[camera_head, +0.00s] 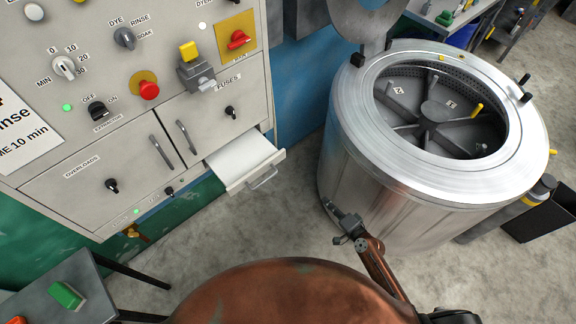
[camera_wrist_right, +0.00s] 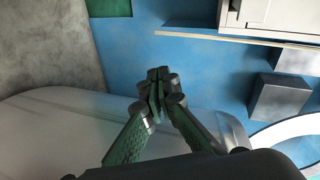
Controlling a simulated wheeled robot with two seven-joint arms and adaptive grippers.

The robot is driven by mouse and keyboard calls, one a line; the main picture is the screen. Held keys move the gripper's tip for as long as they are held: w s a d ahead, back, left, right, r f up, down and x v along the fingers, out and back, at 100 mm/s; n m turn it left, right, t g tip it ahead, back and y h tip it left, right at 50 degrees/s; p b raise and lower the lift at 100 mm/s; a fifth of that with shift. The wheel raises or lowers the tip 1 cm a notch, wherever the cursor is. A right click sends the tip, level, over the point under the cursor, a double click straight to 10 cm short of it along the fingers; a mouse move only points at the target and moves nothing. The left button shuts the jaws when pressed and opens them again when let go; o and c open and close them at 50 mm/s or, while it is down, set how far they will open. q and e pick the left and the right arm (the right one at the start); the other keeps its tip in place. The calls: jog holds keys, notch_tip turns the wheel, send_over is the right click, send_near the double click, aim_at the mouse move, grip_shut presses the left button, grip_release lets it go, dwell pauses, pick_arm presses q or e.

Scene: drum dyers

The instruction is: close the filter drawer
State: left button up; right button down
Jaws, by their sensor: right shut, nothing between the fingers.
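The filter drawer (camera_head: 240,160) is a pale, shallow drawer with a white inside, standing open from the lower right of the grey control cabinet (camera_head: 180,80) in the head view. Its metal bar handle (camera_head: 263,178) is on the front face, which points toward the lower right. My right gripper (camera_head: 334,210) is in front of the steel drum, to the right of and lower in the picture than the handle, apart from it. In the right wrist view its fingers (camera_wrist_right: 158,84) are together and empty. My left gripper is not in view.
A big steel drum (camera_head: 350,165) with its top open stands right of the drawer, close to my right gripper. Bare concrete floor (camera_head: 230,225) lies below the drawer. A small table (camera_head: 85,305) with a green switch stands at lower left.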

aim_at(281, 157)
jog(key=w+a+r+m+t+y+b, duration=0.15)
jog(key=a+r+y, duration=0.4)
jog(key=r, duration=0.75)
jog(key=shift+h, duration=0.85)
jog(key=x, duration=0.4)
jog(key=p+x, duration=0.1)
jog(key=x, duration=0.4)
jog(key=s+a+x, duration=0.1)
jog(key=x, duration=0.3)
jog(key=shift+w+a+r+p, duration=0.1)
jog(key=shift+w+a+p, duration=0.25)
jog(key=shift+w+p, duration=0.05)
jog(key=shift+w+a, duration=0.35)
jog(key=shift+w, duration=0.15)
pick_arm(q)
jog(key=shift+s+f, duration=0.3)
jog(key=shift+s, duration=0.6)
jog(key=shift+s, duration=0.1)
